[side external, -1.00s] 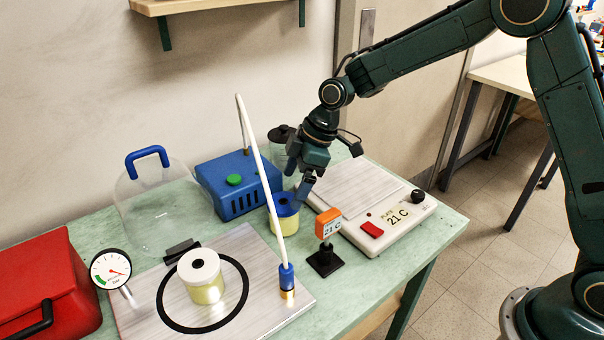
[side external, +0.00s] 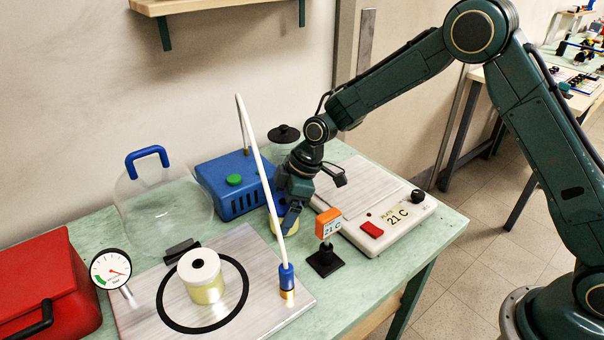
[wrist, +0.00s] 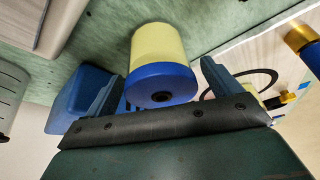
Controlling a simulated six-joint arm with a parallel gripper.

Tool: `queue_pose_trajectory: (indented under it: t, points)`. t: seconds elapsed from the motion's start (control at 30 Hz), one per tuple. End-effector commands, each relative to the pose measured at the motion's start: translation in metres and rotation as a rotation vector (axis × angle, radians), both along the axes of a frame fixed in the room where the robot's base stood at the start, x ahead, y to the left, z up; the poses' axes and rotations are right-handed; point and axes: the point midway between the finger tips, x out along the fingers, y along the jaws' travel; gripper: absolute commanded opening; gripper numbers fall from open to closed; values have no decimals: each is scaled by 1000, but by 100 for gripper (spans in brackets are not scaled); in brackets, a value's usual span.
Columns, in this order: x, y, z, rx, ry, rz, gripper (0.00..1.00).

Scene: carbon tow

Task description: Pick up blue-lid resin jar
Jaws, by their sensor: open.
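The blue-lid resin jar has a pale yellow body and a blue lid with a dark centre. In the wrist view the jar (wrist: 162,62) stands between my two fingers, with a visible gap on each side. In the side view the jar (side external: 275,226) is mostly hidden behind my gripper (side external: 288,215) and the white hose. My gripper also shows in the wrist view (wrist: 160,85). It is open and comes down over the jar, and its fingers do not appear to touch it.
An orange temperature display (side external: 326,222) on a black stand is close by on the right. A hotplate (side external: 385,222) lies beyond it. A blue pump (side external: 228,198) is behind left, and a white hose (side external: 262,170) rises in front. A white-lid jar (side external: 206,290) stands on the metal plate (side external: 255,260).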

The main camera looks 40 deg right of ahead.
Motion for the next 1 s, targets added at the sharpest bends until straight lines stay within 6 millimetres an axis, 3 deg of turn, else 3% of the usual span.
queue_pose_trajectory:
  t: [0.23,0.77,1.0]
  points:
    - [3,7,-18,-1,0,0,90]
    - [4,7,-19,0,0,0,90]
    - [4,7,-19,0,0,0,43]
